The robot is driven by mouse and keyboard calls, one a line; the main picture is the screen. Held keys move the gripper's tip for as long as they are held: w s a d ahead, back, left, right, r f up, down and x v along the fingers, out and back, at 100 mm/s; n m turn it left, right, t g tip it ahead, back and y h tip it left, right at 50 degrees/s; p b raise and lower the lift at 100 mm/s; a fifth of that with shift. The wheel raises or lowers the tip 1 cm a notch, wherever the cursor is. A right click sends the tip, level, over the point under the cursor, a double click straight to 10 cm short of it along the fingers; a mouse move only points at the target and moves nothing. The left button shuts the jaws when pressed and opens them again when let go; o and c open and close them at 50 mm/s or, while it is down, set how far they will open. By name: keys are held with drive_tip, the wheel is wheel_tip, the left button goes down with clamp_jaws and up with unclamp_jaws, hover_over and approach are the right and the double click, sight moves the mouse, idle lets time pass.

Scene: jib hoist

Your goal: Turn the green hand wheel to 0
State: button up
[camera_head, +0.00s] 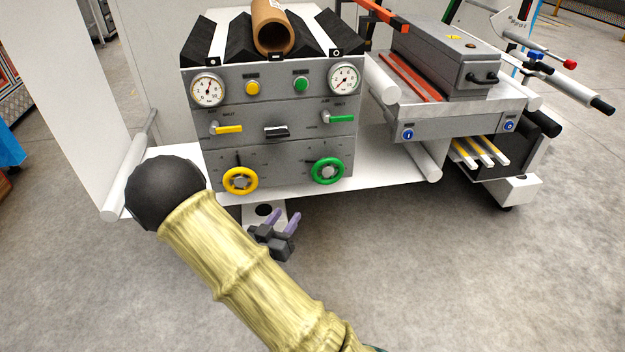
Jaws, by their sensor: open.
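The green hand wheel (328,170) is on the lower right of the grey control panel (300,150). It has a grey hub, and small marks lie on the panel above it, too small to read. My gripper (284,222) has two purple fingers and is open and empty. It is below the panel in the picture, between the two wheels and lower than the green wheel, apart from it. My arm (235,260) comes up from the bottom of the picture.
A similar yellow hand wheel (240,181) is at the panel's lower left. Yellow (229,129) and green (331,121) levers, two gauges and two buttons are above. A brown tube (271,27) lies on top. A grey machine (445,62) with protruding rods stands right. The floor in front is clear.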

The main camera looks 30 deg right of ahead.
sight(313, 174)
drive_tip(key=b+x, duration=0.5)
drive_tip(key=x, duration=1.1)
drive_tip(key=shift+d+f, duration=0.1)
drive_tip(key=shift+f, duration=0.05)
drive_tip(key=shift+w+d+b, duration=0.3)
drive_tip(key=shift+c, duration=0.2)
clamp_jaws()
drive_tip(key=shift+r+p, duration=0.3)
drive_tip(key=shift+p, duration=0.05)
